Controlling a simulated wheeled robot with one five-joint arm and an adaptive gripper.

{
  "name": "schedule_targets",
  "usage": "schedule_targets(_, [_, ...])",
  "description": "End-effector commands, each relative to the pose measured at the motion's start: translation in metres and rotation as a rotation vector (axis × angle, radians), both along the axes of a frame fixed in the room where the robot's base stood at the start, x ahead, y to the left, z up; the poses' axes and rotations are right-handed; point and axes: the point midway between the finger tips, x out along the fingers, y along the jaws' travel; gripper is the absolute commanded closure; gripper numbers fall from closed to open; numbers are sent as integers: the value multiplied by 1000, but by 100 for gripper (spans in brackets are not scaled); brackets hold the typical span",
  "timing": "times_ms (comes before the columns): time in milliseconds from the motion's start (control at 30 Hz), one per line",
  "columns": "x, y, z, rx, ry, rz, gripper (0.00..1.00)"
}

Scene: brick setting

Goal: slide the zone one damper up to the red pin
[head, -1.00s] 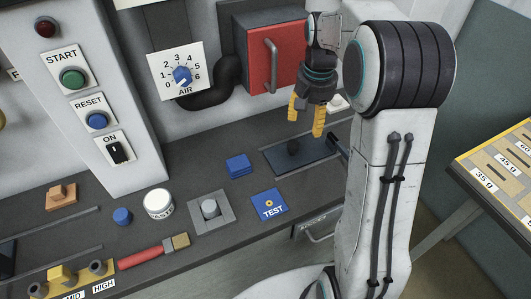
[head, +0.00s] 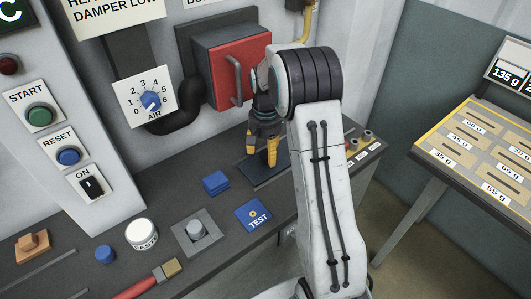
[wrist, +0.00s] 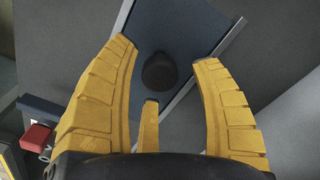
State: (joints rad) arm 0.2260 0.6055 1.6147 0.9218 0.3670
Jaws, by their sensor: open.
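A black knob (wrist: 160,72) stands on a dark blue plate (wrist: 178,22) with pale metal edges in the wrist view. I take the plate and knob to be the damper, but no zone label is readable. The plate (head: 258,181) also shows in the head view, flat on the bench, with its knob hidden by my gripper. My gripper (head: 262,150) is open, its yellow fingers pointing down over the plate. In the wrist view my gripper (wrist: 168,60) has its fingers spread around the knob, apart from it. I cannot make out a red pin for certain.
A small red block (wrist: 38,138) shows in the wrist view.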

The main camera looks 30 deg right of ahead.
Motion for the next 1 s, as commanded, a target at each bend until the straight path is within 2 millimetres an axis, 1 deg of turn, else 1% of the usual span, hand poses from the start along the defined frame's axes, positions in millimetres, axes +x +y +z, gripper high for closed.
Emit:
schedule_targets(100, [0, 0, -7, 0, 0, 0, 41])
schedule_targets(200, [0, 0, -9, 0, 0, 0, 41])
schedule_targets(500, [0, 0, -9, 0, 0, 0, 41])
schedule_targets(1000, [0, 0, -9, -1, -1, 0, 85])
